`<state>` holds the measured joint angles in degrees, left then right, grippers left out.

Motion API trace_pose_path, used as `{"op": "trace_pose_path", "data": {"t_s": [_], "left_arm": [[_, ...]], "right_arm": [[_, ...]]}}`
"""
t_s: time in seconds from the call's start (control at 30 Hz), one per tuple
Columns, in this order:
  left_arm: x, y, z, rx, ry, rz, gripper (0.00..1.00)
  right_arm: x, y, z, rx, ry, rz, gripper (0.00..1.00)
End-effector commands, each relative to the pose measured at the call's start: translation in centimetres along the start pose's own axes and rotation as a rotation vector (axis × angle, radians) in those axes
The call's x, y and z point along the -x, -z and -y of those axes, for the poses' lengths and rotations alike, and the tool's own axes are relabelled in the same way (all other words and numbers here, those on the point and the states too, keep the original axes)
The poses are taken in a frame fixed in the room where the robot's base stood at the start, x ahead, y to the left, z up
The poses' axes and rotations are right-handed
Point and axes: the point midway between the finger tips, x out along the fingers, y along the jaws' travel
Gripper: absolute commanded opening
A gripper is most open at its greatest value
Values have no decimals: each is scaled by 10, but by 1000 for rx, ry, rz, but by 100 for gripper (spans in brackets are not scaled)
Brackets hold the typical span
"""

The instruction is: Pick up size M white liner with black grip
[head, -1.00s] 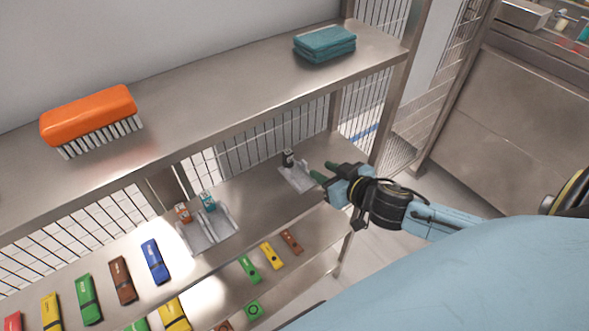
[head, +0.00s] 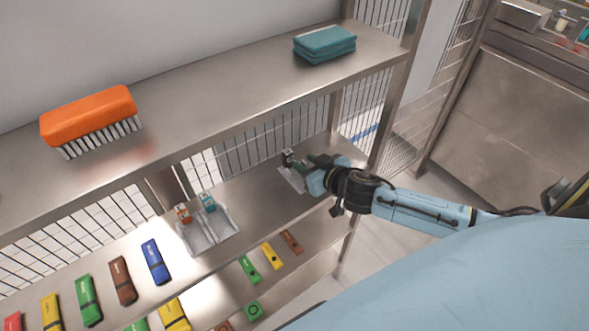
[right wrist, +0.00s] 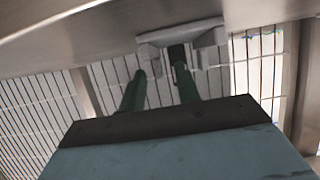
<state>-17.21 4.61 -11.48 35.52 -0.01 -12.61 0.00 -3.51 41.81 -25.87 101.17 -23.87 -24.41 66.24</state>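The white liner with a black grip (head: 288,158) stands at the back of a small pale tray (head: 290,178) on the middle shelf. Its size marking is too small to read. My right gripper (head: 307,164) is just right of the liner, over the tray's right side, and hides part of the tray. In the right wrist view the two green fingers (right wrist: 160,73) are apart, with nothing seen held between them. The black grip (right wrist: 177,53) shows close to the tip of the right-hand finger; I cannot tell whether they touch. My left gripper is not in view.
Another tray (head: 224,238) with an orange-topped and a teal-topped liner sits to the left. An upper shelf (head: 225,115) holds an orange brush (head: 90,112) and teal cloths (head: 325,44). A metal post (head: 391,95) stands right of the work area. Colored packs lie lower left.

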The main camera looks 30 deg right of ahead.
Motion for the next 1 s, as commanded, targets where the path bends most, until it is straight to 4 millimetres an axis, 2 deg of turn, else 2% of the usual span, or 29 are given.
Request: {"op": "trace_pose_path", "data": {"t_s": [0.07, 0.3, 0.7, 0.87, 1.0], "left_arm": [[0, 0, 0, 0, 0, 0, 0], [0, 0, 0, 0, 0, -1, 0], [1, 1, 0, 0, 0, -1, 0], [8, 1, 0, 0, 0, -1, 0], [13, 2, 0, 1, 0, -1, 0]], "right_arm": [[0, 0, 0, 0, 0, 0, 31], [0, 0, 0, 0, 0, 0, 0], [2, 4, 0, 0, 0, -2, 0], [11, 27, 0, 2, 1, -3, 0], [23, 54, 0, 1, 2, -4, 0]]}}
